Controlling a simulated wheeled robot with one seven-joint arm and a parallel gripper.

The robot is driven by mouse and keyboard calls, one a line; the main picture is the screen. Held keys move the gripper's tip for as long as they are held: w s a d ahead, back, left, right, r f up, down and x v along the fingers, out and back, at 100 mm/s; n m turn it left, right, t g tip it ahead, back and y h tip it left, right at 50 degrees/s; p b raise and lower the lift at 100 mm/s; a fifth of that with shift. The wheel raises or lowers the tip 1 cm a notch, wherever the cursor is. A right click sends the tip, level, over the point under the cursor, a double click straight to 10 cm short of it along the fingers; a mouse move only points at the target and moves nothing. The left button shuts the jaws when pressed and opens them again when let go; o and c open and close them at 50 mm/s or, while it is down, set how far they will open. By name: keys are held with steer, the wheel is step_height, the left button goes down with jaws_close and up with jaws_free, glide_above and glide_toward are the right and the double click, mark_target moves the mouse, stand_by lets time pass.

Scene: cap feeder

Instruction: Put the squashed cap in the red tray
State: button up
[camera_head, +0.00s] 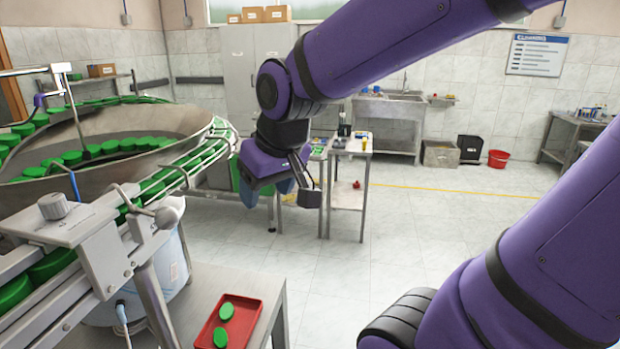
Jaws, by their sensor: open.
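The red tray (245,312) lies on a metal table at the bottom, left of centre. Two green caps lie in it, an upper cap (226,311) and a lower cap (220,337); both look round. More green caps (50,265) sit in the feeder rail at left, and others lie in the bowl. I cannot tell which cap is squashed. My gripper (268,191) hangs in the air right of the rail, above and beyond the tray, with its jaws pointing down. It is open, and I see nothing held in it.
The metal feeder bowl (150,115) and its rail (185,170) fill the left side. A rail clamp with a grey knob (53,205) stands left of the tray. A small trolley (348,190) stands behind my gripper. The tiled floor at centre right is clear.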

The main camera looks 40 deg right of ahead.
steer(key=s+d+r, duration=0.1)
steer(key=s+r, duration=0.3)
steer(key=s, duration=0.5)
steer(key=shift+d+t, duration=0.2)
steer(key=shift+t, duration=0.1)
stand_by(0.6)
